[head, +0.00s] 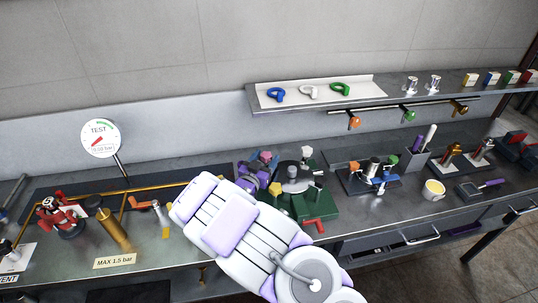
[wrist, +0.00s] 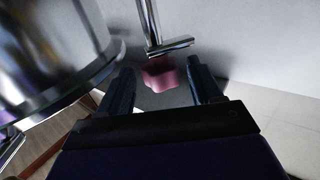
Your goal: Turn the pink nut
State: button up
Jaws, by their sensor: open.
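The pink nut (wrist: 163,77) shows in the wrist view as a faceted pink piece below a shiny metal rod with a crossbar. My gripper (wrist: 159,68) is open, with one dark finger on each side of the nut. In the head view my gripper (head: 252,176) is at the left side of a green fixture (head: 290,207) with several coloured pieces around a grey centre. A small pinkish-red piece (head: 265,156) shows just beyond my gripper; it appears to be the nut.
A large shiny cylinder (wrist: 50,55) fills the left of the wrist view. In the head view, brass pipework (head: 113,230) and a round gauge (head: 100,138) stand left. A shelf (head: 315,91) with coloured rings hangs above.

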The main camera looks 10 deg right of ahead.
aim_at(268, 152)
jog(key=shift+x, duration=1)
jog(key=shift+w+d+b, duration=0.15)
jog(key=shift+w+b, duration=0.15)
jog(key=shift+w, duration=0.35)
jog(key=shift+d, duration=0.15)
jog(key=shift+c, duration=0.5)
